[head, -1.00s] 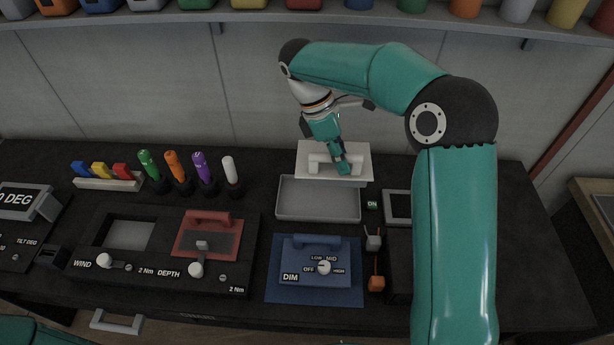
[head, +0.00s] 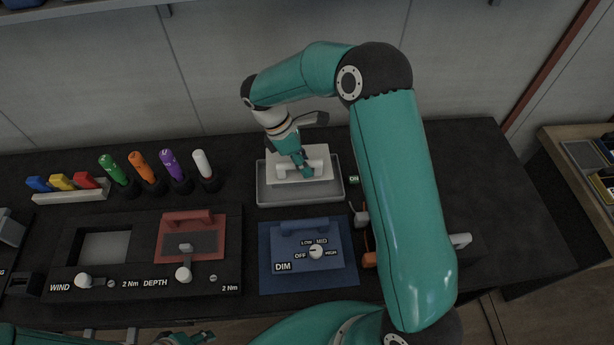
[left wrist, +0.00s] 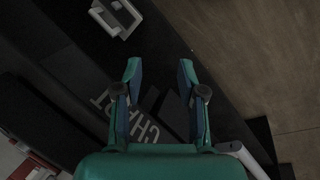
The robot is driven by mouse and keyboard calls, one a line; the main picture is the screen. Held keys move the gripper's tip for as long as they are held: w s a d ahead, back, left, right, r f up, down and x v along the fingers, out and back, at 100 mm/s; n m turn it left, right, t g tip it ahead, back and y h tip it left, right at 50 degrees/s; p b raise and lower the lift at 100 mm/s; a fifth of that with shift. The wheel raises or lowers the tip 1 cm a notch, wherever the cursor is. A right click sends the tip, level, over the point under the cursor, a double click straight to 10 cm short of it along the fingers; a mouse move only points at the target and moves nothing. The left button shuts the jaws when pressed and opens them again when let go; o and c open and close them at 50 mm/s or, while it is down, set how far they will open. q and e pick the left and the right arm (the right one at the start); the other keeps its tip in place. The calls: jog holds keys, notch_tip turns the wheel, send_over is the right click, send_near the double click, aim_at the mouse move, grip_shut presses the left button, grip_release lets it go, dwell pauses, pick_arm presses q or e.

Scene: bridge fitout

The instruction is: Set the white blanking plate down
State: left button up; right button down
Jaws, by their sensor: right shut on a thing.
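The blue DIM panel (head: 300,270) lies in front of the tray. A red-handled plate (head: 190,218) sits on the black WIND/DEPTH panel (head: 60,250). The bench is clear at the right back.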

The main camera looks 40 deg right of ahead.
notch_tip(320, 180, down, 6)
jog(key=b, duration=0.4)
jog(key=shift+w+r, duration=0.1)
jog(key=shift+r, duration=0.1)
jog(key=c, duration=1)
grip_release()
jog(key=shift+a, duration=0.1)
jog(key=shift+c, duration=0.2)
